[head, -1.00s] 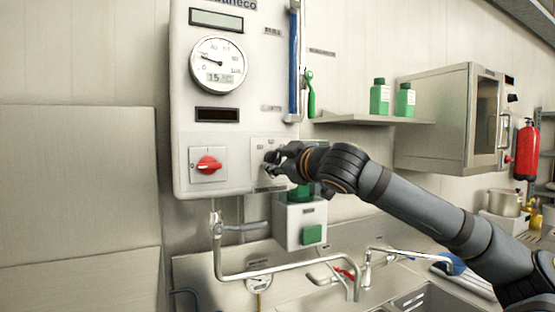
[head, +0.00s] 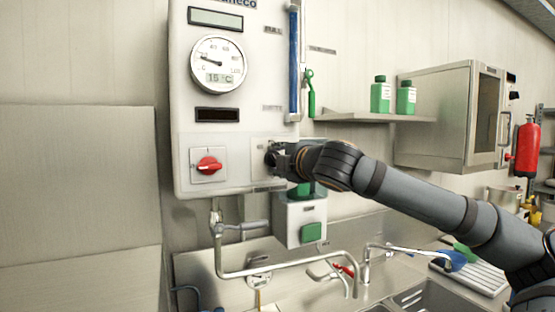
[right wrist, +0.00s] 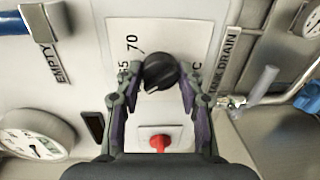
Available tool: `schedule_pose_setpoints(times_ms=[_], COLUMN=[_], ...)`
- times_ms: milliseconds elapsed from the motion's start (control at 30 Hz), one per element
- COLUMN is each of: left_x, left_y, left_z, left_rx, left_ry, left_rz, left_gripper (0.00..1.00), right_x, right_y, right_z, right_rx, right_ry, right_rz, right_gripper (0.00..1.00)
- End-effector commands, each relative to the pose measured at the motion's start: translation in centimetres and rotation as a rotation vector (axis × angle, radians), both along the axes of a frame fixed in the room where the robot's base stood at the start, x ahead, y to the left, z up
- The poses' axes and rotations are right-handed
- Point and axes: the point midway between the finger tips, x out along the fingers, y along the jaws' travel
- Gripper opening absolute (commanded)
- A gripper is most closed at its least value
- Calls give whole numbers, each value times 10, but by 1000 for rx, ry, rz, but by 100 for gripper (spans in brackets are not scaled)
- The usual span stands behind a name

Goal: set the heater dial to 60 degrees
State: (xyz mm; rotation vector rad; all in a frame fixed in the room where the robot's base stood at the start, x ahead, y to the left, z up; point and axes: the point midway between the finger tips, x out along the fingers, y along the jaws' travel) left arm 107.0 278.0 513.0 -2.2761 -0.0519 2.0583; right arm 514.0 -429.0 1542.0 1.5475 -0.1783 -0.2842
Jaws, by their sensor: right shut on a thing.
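The heater dial is a round black knob (right wrist: 161,72) on a white panel plate, seen in the right wrist view with printed numbers beside it, 70 the clearest. My right gripper (right wrist: 158,82) has a finger on each side of the knob and is shut on it. In the head view my right gripper (head: 274,157) is at the lower right of the white heater box (head: 255,80) and hides the dial. The dial's pointer and exact setting cannot be read. My left gripper is not in view.
A red rotary switch (head: 208,166) sits left of the dial. A round gauge (head: 218,64) above reads about 15 °C. A green-buttoned box (head: 300,220) and pipes lie below. A shelf (head: 370,117) with green bottles is at the right.

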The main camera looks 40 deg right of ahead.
Motion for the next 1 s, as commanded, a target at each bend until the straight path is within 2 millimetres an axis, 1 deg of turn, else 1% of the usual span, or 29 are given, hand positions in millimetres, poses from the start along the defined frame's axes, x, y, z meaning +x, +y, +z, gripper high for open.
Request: schedule_pose_setpoints(times_ms=[200,400,933,967,1000], left_x=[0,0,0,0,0], left_y=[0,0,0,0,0], left_z=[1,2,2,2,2], left_rx=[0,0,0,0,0], left_ry=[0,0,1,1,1], left_rz=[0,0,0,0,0], left_gripper=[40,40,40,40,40], right_x=[0,0,0,0,0], right_y=[0,1,1,1,1], right_z=[0,0,-1,-1,-1], right_rx=[-108,-162,-184,-184,-184], right_ry=[35,52,60,60,60], right_rz=[0,1,1,1,1], right_gripper=[7,7,7,40,45])
